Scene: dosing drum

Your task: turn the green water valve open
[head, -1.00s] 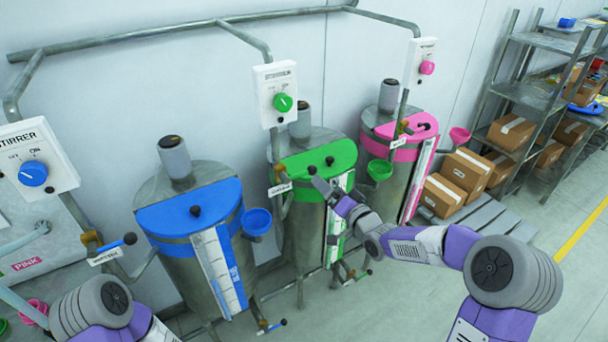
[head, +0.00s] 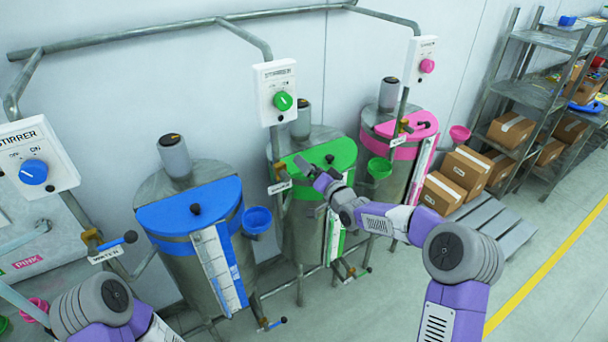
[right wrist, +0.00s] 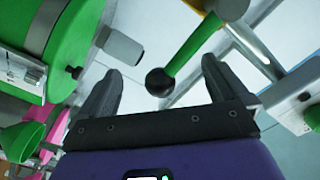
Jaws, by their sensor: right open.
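The green water valve's lever (right wrist: 192,48) is a green bar with a black ball knob at its end, clear in the right wrist view. My right gripper (right wrist: 165,85) is open, and the knob sits between its two fingertips with visible space on both sides. In the head view my right gripper (head: 308,172) is at the left side of the green-lidded drum (head: 306,236), beside the valve's white label (head: 280,187). There the gripper hides most of the lever. My left arm shows at the lower left, but its gripper is out of view.
The blue-lidded drum (head: 190,270) stands to the left and the pink-lidded drum (head: 400,150) to the right. A green funnel (head: 380,168) juts from the green drum's right side. A stirrer box (head: 276,92) with a green knob hangs above. Open floor lies at the right.

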